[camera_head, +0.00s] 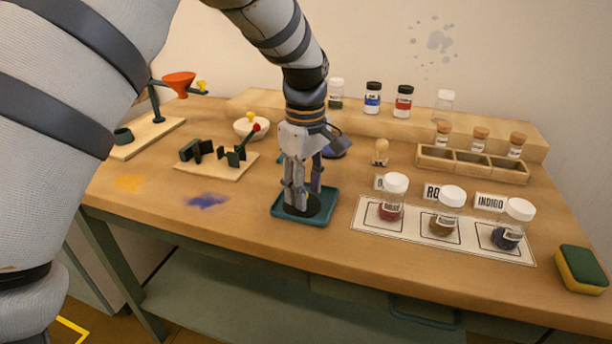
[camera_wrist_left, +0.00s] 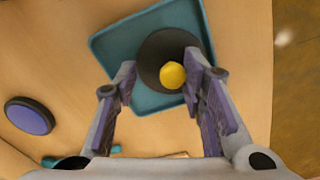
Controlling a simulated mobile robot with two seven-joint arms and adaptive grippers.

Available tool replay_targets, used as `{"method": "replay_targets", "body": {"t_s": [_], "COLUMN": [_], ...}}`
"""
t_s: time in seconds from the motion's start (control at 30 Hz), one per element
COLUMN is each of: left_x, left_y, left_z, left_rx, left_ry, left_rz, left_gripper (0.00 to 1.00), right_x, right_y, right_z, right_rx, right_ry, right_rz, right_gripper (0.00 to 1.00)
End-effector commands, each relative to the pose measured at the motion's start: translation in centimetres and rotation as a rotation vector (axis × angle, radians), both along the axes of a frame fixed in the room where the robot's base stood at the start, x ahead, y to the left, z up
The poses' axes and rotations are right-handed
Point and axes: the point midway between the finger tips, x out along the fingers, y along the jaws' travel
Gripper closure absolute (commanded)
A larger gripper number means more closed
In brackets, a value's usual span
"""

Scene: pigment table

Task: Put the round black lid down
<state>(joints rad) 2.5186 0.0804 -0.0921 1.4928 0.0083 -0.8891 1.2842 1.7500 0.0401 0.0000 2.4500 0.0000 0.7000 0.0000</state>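The round black lid (camera_wrist_left: 157,50) with a yellow knob (camera_wrist_left: 173,75) appears to lie flat in the teal tray (camera_wrist_left: 103,44). In the head view the dark lid (camera_head: 318,207) shows partly behind my fingers, in the same tray (camera_head: 302,219). My left gripper (camera_head: 303,200) points down over the tray. In the left wrist view its fingers (camera_wrist_left: 160,68) are spread, with the knob between them, nearer the right finger. A clear gap shows between the knob and the left finger. My right gripper is in neither view.
Labelled jars with white lids (camera_head: 446,210) stand on a white mat (camera_head: 368,230) right of the tray. A purple-topped disc (camera_wrist_left: 30,117) lies near the tray. A wooden board with dark holders (camera_head: 210,170) is at left. A sponge (camera_head: 580,270) lies far right.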

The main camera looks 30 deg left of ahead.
Motion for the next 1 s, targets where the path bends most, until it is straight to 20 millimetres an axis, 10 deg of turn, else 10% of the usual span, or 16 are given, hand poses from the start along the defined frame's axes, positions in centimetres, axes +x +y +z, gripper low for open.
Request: {"method": "replay_targets", "body": {"t_s": [0.47,1.0], "left_x": [0.0,-0.1], "left_y": [0.1,0.0], "left_z": [10.9,11.8], "left_rx": [0.001,0.001], "left_ry": [-0.003,-0.002], "left_rz": [0.000,0.000], "left_gripper": [0.62,0.62], "right_x": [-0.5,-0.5], "right_y": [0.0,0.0], "right_z": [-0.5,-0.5], "right_rx": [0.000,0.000], "right_ry": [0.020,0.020], "right_rz": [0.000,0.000], "right_gripper": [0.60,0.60]}}
